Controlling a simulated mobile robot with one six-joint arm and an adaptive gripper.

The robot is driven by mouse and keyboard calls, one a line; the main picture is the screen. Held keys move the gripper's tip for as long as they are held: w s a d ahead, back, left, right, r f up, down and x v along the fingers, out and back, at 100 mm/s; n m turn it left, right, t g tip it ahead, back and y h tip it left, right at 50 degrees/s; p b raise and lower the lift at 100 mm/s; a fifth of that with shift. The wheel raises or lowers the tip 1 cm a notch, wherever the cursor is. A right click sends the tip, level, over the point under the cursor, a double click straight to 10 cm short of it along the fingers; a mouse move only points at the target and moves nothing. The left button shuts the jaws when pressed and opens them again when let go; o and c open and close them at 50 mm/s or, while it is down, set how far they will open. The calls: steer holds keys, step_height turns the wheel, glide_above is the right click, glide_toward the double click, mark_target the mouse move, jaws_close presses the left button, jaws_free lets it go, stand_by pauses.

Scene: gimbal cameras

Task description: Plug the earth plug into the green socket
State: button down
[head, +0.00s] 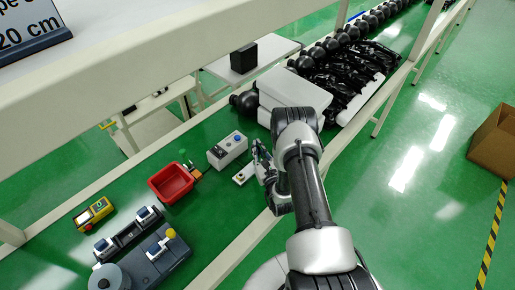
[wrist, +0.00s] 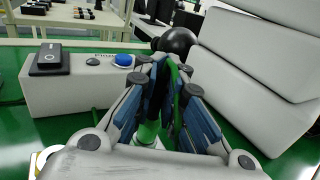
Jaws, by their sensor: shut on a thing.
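My gripper (head: 262,158) is low over the green work surface, at the right end of a light grey box (head: 228,150). In the wrist view the fingers (wrist: 165,75) are closed together around a narrow green piece (wrist: 149,130), which I take to be the earth plug. The fingers hide most of it, and its tip cannot be seen. The grey box also shows in the wrist view (wrist: 75,98), with a blue button, a dark round part and a black panel on top. I cannot make out a green socket in either view.
A small pale switch box (head: 243,174) lies beside my gripper. A red bin (head: 170,186), a yellow meter (head: 94,213) and a dark grey fixture (head: 160,262) lie to the left. White blocks (head: 294,88) and black parts stand behind. A white rail (head: 245,245) edges the surface.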

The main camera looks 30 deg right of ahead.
steer(key=c, duration=1.6)
jaws_free()
steer(key=shift+f, duration=0.15)
steer(key=s+a, duration=0.1)
steer(key=s, duration=0.6)
steer(key=shift+s, duration=0.25)
